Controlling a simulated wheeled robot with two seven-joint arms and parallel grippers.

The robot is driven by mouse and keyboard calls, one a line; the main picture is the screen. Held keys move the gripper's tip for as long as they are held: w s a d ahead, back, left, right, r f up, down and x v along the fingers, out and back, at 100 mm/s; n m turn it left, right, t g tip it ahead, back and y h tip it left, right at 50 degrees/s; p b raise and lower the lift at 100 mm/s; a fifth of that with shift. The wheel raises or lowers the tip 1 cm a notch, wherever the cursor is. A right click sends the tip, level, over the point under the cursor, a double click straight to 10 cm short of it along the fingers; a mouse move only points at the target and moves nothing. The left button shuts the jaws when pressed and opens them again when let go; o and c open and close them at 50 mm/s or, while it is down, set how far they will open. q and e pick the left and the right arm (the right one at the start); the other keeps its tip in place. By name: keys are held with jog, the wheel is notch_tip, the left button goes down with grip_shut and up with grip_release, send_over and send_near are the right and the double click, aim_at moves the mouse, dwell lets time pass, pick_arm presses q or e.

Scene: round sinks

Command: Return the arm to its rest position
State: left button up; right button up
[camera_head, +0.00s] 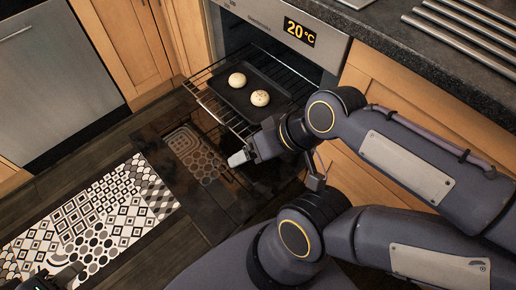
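My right arm reaches in from the right side of the head view, with dark links and yellow rings. Its gripper (242,158) points left, just below the front of the oven rack, above the dark open oven door. Only a light grey fingertip shows clearly, so its opening cannot be told.
The oven (265,35) reads 20°C. A wire rack (215,106) holds a dark baking tray (262,84) with two pale round buns (260,98). The open oven door (165,125) lies low. A worktop (410,50) is at upper right. A mat (100,215) covers the floor at left.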

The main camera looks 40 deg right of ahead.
jog(key=shift+r, duration=0.1)
notch_tip(320, 180, up, 26)
jog(key=p, duration=2.6)
jog(key=shift+r+p, duration=0.2)
jog(key=shift+p, duration=0.1)
